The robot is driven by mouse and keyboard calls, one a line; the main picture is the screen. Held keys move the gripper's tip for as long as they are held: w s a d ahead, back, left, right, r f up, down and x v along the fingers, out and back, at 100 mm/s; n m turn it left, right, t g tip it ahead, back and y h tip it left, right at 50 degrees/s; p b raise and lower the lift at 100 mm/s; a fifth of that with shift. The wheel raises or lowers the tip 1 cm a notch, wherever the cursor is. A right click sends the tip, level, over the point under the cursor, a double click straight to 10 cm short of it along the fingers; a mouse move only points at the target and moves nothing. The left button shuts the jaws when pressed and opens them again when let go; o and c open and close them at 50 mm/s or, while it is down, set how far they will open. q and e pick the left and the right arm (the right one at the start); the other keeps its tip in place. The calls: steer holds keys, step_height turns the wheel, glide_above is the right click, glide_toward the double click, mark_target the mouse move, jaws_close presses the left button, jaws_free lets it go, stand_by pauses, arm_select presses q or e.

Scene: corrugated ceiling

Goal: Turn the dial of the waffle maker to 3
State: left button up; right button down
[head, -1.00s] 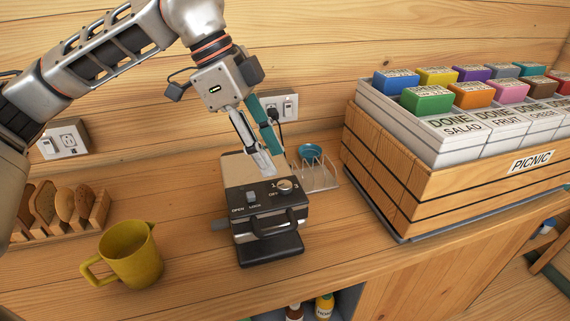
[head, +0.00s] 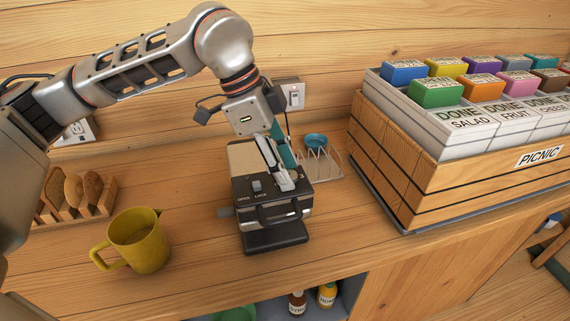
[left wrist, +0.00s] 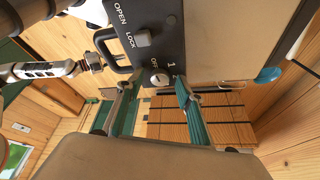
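The waffle maker (head: 262,205) is a black and cream appliance on the counter, with an open/lock slider (head: 257,187) on its black top panel. The slider also shows in the left wrist view (left wrist: 141,38). Its round silver dial (left wrist: 160,79) sits near the OFF and 1 marks in that view; I cannot read its exact setting. In the head view my fingers cover the dial. My left gripper (head: 287,187) points down at the dial end of the panel. In the left wrist view its teal fingers (left wrist: 157,84) are apart, one on either side of the dial, with visible gaps.
A yellow jug (head: 138,241) and a toast rack (head: 75,195) stand on the left. A wire rack with a blue bowl (head: 316,141) is behind the waffle maker. The wooden picnic crate (head: 440,175) fills the right. The counter's front edge is close.

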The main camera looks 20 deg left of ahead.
arm_select(q)
jaws_close()
